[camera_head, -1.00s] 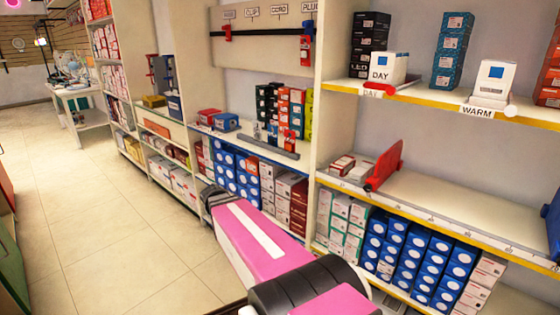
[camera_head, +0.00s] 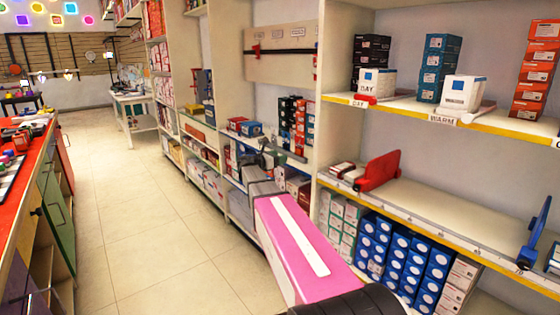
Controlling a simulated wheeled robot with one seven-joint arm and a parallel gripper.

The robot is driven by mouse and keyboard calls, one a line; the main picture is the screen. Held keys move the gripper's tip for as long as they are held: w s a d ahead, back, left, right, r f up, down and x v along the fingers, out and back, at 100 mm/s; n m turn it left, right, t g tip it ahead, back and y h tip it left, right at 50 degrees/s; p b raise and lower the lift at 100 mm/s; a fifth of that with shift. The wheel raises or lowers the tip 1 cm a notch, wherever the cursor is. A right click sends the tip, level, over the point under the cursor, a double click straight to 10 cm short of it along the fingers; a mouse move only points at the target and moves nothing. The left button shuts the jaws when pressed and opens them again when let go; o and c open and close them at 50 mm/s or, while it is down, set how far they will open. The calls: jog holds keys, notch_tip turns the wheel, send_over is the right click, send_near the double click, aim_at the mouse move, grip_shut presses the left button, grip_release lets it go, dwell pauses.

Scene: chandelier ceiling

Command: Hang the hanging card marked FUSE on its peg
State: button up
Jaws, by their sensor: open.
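The peg board (camera_head: 280,62) is on the back wall of the middle bay, with a dark rail and small label plates too small to read. A red piece (camera_head: 256,50) sits at the rail's left part. My gripper (camera_head: 267,157) is at the end of my pink arm, in front of the middle bay's shelf and below the board. It is small and dark in this view; its jaws are open, and I see nothing held. I cannot pick out the FUSE card; the gripper and arm cover part of the shelf.
Black, red and green boxes (camera_head: 292,115) stand behind my gripper. The right bay holds a red bookend (camera_head: 379,171), a blue bookend (camera_head: 535,234) and white boxes. A red-topped counter (camera_head: 22,165) stands on the left. The tiled floor (camera_head: 140,225) between is clear.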

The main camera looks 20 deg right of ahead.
aim_at(297, 152)
jog(key=shift+x, duration=5.65)
jog(key=shift+f, duration=0.1)
jog(key=shift+c, duration=1.3)
jog(key=shift+r, duration=2.3)
jog(key=r+v, duration=0.1)
jog(key=v, duration=0.9)
jog(key=shift+r, duration=0.25)
